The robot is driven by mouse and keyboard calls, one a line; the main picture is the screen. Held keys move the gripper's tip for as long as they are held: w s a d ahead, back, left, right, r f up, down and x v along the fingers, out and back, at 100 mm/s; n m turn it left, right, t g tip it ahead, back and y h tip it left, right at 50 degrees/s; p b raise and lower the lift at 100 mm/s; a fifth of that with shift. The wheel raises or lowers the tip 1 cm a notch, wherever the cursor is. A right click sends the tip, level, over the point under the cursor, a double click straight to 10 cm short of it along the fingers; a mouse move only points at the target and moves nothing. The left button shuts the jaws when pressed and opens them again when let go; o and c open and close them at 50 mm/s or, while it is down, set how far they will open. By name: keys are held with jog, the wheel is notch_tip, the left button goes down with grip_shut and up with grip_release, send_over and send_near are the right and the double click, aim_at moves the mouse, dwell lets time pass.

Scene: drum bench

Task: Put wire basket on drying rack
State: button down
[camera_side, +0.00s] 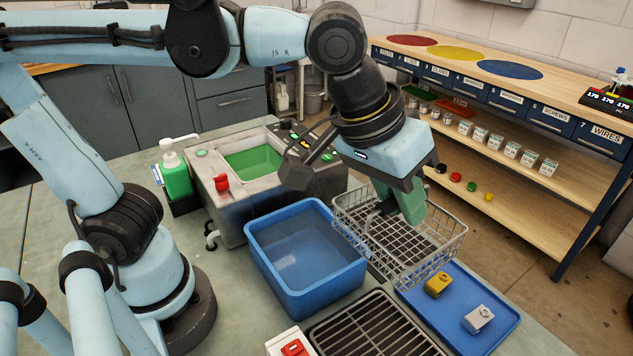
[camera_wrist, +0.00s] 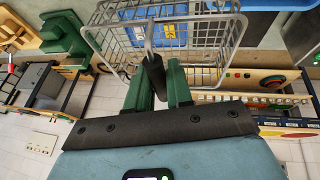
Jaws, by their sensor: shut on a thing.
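The wire basket (camera_side: 430,245) is a grey open mesh box right of the blue bin in the side view. It fills the upper middle of the wrist view (camera_wrist: 205,45). My gripper (camera_side: 398,212) points down into it, and its green fingers (camera_wrist: 158,76) are shut on the basket's dark handle grip (camera_wrist: 153,72). The fingers partly hide the handle. I cannot tell whether the basket's bottom is clear of the surface below. The drying rack (camera_side: 372,328), a dark slatted frame, lies at the front of the bench, nearer the camera than the basket; no load shows on it.
A blue bin (camera_side: 262,262) stands left of the basket, close to it. A blue tray (camera_side: 497,325) with a yellow block (camera_side: 438,284) and a grey block (camera_side: 478,318) lies right of the rack. A machine with a green basin (camera_side: 222,195) and a soap bottle (camera_side: 175,172) stand behind.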

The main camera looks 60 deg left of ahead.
aim_at(408, 273)
jog(key=s+d, duration=0.1)
jog(key=d, duration=0.1)
jog(key=s+d, duration=0.3)
jog(key=d, duration=0.1)
jog(key=shift+s+r, duration=0.15)
jog(key=shift+r, duration=0.1)
notch_tip(408, 273, down, 5)
jog(key=shift+r, duration=0.1)
jog(key=shift+a+f, duration=0.1)
jog(key=shift+f, duration=5.45)
jog(key=shift+f, duration=0.1)
jog(key=c, duration=1)
grip_release()
